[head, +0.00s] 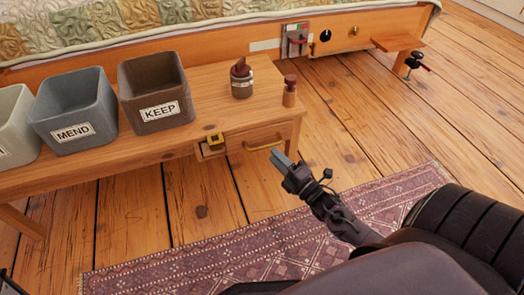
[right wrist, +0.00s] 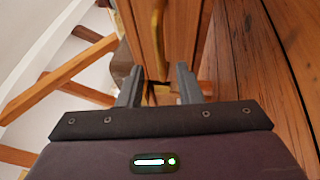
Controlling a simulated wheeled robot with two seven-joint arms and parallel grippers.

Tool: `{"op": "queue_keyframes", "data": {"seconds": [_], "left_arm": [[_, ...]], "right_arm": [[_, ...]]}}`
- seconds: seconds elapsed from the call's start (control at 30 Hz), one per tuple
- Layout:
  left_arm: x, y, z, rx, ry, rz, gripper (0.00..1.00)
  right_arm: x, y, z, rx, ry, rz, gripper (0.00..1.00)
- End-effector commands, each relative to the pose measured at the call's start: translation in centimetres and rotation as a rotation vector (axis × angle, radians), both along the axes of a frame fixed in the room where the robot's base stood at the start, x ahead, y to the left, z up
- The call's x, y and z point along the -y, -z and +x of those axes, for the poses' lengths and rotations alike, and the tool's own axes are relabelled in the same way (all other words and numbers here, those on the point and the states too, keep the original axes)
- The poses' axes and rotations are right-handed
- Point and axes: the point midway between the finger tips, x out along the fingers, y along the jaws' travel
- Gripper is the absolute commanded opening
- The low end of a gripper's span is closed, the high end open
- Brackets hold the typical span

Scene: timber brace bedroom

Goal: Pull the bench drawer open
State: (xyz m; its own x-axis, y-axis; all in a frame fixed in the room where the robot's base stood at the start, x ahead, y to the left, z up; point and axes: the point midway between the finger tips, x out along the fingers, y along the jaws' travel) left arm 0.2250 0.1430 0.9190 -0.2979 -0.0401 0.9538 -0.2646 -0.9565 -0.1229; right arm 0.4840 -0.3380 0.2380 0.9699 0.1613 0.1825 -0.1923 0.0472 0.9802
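The wooden bench (head: 190,140) has a drawer (head: 285,131) at the right end of its front, and the drawer front looks about flush. A brass bar handle (head: 264,143) crosses the drawer front. My right gripper (head: 277,157) is just in front of the handle. In the right wrist view my right gripper (right wrist: 158,84) is open, with its two fingers apart. The brass handle (right wrist: 158,45) shows between and beyond the fingertips, against the wooden drawer front. I cannot tell whether a finger touches it.
On the bench stand a KEEP bin (head: 150,85), a MEND bin (head: 70,105), a jar (head: 242,85) and a small wooden bottle (head: 289,95). A patterned rug (head: 200,262) lies on the floor in front.

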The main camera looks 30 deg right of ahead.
Motion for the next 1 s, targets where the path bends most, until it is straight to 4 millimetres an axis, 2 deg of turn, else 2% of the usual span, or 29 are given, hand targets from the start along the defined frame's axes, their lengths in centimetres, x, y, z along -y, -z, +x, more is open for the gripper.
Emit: {"op": "queue_keyframes", "data": {"seconds": [0.03, 0.1, 0.3, 0.47, 0.7, 0.93, 1.0], "left_arm": [[0.0, 0.9, 0.0, -0.001, 0.000, 0.000, 0.58], [0.0, 1.6, 0.1, -0.002, 0.000, 0.001, 0.58], [0.0, 2.9, 0.1, -0.003, 0.000, 0.001, 0.58], [0.0, 3.1, 0.1, -0.004, 0.000, 0.001, 0.58], [0.0, 3.1, 0.1, -0.004, 0.000, 0.001, 0.58], [0.0, 3.1, 0.1, -0.004, 0.000, 0.001, 0.58], [0.0, 3.1, 0.1, -0.004, 0.000, 0.001, 0.58]], "right_arm": [[-0.2, 0.1, 1.0, 0.006, 0.000, 0.000, 0.32], [-0.3, 0.0, 2.1, 0.005, 0.000, 0.001, 0.32], [-0.8, -0.6, 4.7, 0.002, 0.000, 0.001, 0.32], [-0.9, -0.9, 5.5, -0.001, 0.000, 0.002, 0.32], [-0.9, -1.0, 5.6, -0.002, 0.000, 0.002, 0.32], [-0.9, -1.0, 5.5, -0.002, 0.000, 0.002, 0.02], [-0.9, -0.9, 5.5, -0.002, 0.000, 0.002, 0.00]]}}
